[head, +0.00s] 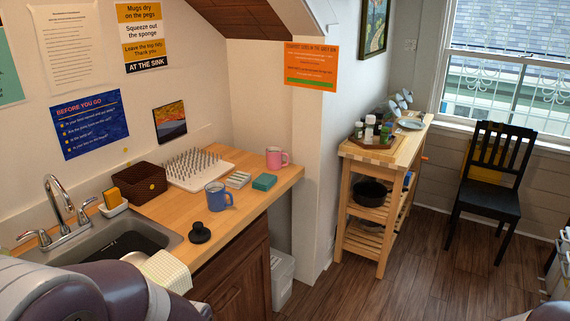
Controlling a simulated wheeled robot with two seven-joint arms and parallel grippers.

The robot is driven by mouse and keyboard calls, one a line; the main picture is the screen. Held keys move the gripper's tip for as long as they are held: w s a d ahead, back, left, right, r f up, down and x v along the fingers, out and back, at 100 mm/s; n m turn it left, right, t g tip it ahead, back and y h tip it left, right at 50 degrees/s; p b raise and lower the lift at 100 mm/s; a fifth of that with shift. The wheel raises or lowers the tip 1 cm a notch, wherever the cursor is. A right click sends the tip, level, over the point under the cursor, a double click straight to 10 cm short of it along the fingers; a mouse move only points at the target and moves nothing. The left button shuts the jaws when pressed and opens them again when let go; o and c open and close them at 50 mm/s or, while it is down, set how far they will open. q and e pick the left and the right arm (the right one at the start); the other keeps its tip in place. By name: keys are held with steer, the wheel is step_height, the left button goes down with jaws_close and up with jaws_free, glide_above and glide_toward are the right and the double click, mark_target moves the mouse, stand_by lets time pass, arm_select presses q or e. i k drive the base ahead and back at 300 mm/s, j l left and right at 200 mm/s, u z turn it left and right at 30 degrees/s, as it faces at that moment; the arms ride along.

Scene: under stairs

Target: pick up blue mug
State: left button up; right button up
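The blue mug (215,197) stands upright on the wooden counter (262,187), close to its front edge. Its handle points right in the picture. A round black object (200,233) lies nearer than the mug, toward the sink. A grey sponge-like block and a teal box (264,182) are just right of the mug. My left arm shows at the bottom left, but its gripper is out of view. My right gripper is not in view. Nothing is touching the mug from my arms.
A pink mug (276,158), a white peg rack (206,175) and a brown basket (138,182) stand farther back. A sink (128,237) with a faucet (61,204) lies left. A striped cloth (165,273) hangs at the front edge. A wooden cart (383,159) stands right.

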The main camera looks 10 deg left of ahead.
mark_target(216, 192)
steer(key=i+l+u, duration=0.1)
steer(key=i, duration=0.45)
steer(key=i+l+u, duration=0.1)
steer(key=i, duration=0.4)
steer(key=i+l+u, duration=0.1)
steer(key=i+l, duration=0.2)
steer(key=i, duration=0.2)
steer(key=i+u, duration=0.2)
steer(key=u, duration=0.3)
steer(key=i+l+u, duration=0.15)
steer(key=u, duration=0.3)
steer(key=i+l+u, duration=0.15)
steer(key=u, duration=0.35)
steer(key=i+l+u, duration=0.1)
steer(key=l+u, duration=0.15)
steer(key=u, duration=0.2)
steer(key=l+u, duration=0.25)
steer(key=u, duration=0.25)
steer(key=i+l+u, duration=0.1)
steer(key=l+u, duration=0.2)
steer(key=i+l+u, duration=0.1)
steer(key=u, duration=0.15)
